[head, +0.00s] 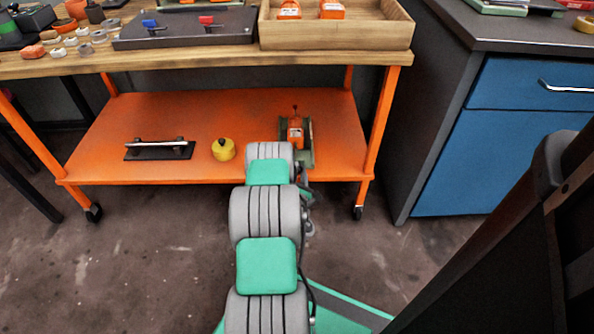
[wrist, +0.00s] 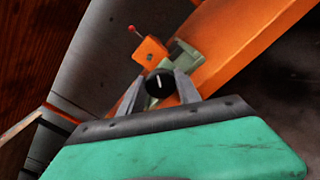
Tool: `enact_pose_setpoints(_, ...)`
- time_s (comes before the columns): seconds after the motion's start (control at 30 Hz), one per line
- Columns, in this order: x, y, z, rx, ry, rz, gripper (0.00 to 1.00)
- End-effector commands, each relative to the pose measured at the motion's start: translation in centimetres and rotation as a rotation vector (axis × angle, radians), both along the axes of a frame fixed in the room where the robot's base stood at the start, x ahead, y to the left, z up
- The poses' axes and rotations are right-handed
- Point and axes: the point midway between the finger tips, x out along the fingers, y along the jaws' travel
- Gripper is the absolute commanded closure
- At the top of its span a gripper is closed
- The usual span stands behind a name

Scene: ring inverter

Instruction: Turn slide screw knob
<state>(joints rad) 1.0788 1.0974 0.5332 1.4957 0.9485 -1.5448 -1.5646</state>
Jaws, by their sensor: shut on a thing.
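The slide screw device shows in the head view as an orange block (head: 296,130) with a small red-tipped lever, set on a grey-green base (head: 309,153) on the lower orange shelf. In the wrist view the orange block (wrist: 151,50) and the green base (wrist: 187,63) lie just beyond my fingers. The round black knob (wrist: 160,85) with a white mark sits between the fingertips. My gripper (wrist: 160,88) is shut on the knob. In the head view my arm hides the gripper and the knob.
The orange lower shelf (head: 225,105) also holds a yellow round object (head: 223,149) and a handle on a black plate (head: 160,150), both left of my arm. The wooden tabletop (head: 200,62) overhangs the shelf. A blue-fronted cabinet (head: 490,140) stands at the right.

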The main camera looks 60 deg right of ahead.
Motion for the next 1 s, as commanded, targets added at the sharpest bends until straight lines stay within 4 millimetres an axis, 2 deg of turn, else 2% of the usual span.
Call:
enact_pose_setpoints(0.37, -0.04, 0.04, -0.08, 0.004, -0.004, 0.0, 1.0)
enact_pose_setpoints(0.4, -0.04, 0.04, -0.08, 0.003, -0.003, 0.0, 0.57)
enact_pose_setpoints(0.63, -0.02, 0.01, -0.03, 0.002, -0.003, -0.001, 0.38)
enact_pose_setpoints(1.0, -0.16, 0.26, 0.08, 0.001, -0.004, -0.001, 0.38)
